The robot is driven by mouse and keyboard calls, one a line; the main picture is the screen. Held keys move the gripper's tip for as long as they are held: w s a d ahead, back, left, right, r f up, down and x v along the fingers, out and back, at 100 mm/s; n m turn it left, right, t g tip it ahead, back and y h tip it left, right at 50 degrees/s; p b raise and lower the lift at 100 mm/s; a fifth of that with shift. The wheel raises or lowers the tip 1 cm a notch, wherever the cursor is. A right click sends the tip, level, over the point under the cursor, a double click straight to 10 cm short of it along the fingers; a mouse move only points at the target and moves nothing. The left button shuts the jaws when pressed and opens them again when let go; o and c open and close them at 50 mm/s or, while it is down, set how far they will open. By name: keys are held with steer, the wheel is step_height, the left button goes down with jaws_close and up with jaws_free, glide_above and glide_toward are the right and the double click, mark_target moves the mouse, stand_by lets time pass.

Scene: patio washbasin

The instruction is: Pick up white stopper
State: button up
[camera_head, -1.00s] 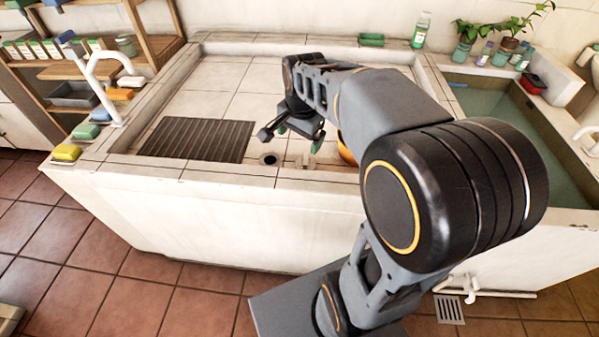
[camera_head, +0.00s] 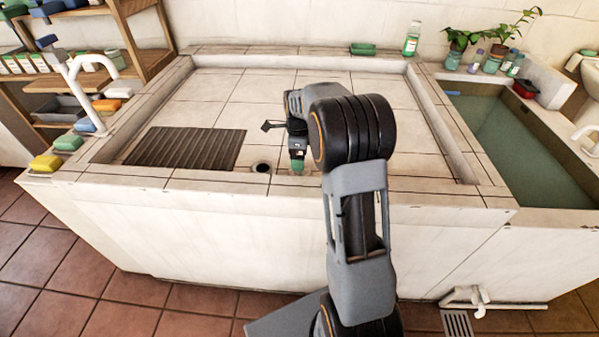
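I cannot make out the white stopper; it may be too small against the pale tiles or hidden by my arm. My gripper (camera_head: 297,165) points down inside the tiled basin (camera_head: 225,98), near its front wall and just right of the dark round drain hole (camera_head: 261,167). One green fingertip shows clearly. The other finger is not clear, so I cannot tell whether the gripper is open or shut, or whether it holds anything.
A dark ribbed mat (camera_head: 185,148) lies left of the drain. Colored soap bars, including a yellow one (camera_head: 46,163), line the left rim. A green bottle (camera_head: 411,38) stands on the back rim. A water-filled trough (camera_head: 515,140) is at right. The basin's back is clear.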

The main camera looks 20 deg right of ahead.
steer(key=shift+s+d+f+b, duration=0.1)
steer(key=shift+f+b, duration=0.1)
steer(key=shift+f, duration=1.35)
steer(key=shift+s+f+b, duration=0.1)
steer(key=shift+f+b, duration=0.1)
steer(key=shift+f, duration=1.3)
steer(key=c, duration=0.8)
steer(key=shift+r, duration=0.1)
